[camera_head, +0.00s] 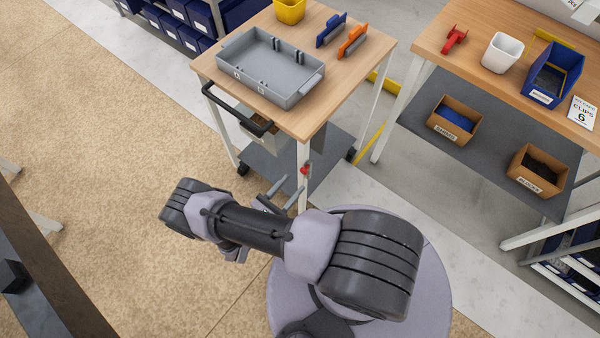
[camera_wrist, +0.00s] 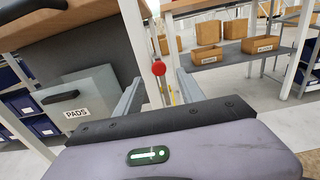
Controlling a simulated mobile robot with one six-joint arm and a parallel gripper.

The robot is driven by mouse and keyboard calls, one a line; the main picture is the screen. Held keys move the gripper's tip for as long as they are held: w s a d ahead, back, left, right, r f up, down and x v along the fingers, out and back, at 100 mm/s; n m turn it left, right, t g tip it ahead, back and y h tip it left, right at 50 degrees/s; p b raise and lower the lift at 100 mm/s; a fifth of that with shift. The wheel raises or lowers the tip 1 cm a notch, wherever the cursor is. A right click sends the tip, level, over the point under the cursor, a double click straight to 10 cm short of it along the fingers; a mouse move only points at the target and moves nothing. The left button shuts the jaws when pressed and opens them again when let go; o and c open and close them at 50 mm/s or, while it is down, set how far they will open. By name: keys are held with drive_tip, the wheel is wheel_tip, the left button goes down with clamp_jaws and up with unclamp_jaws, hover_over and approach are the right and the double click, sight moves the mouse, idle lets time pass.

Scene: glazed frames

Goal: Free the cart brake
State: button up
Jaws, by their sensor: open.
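The cart (camera_head: 345,85) has a wooden top, white legs, a black handle (camera_head: 237,108) and a grey lower shelf. A small red knob (camera_head: 305,169) shows at its near leg. I take it for the brake's control. In the wrist view the red knob (camera_wrist: 158,68) appears between my two fingers. My gripper (camera_head: 292,185) is open and empty, low beside the near leg, with its fingertips close to the knob. I cannot tell whether either finger touches it. In the wrist view my gripper (camera_wrist: 160,80) has both fingers spread. My arm hides the cart's nearest floor area.
A grey tray (camera_head: 228,75), a yellow bin (camera_head: 290,10) and blue and orange items stand on the cart. A container labelled PADS (camera_wrist: 77,108) sits below. A workbench (camera_head: 430,45) with bins stands at right. Open floor (camera_head: 90,130) lies at left.

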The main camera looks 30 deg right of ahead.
sight(303, 173)
drive_tip(key=x, duration=0.5)
drive_tip(key=shift+w+d, duration=0.15)
drive_tip(key=shift+d, duration=0.05)
clamp_jaws()
idle(1.1)
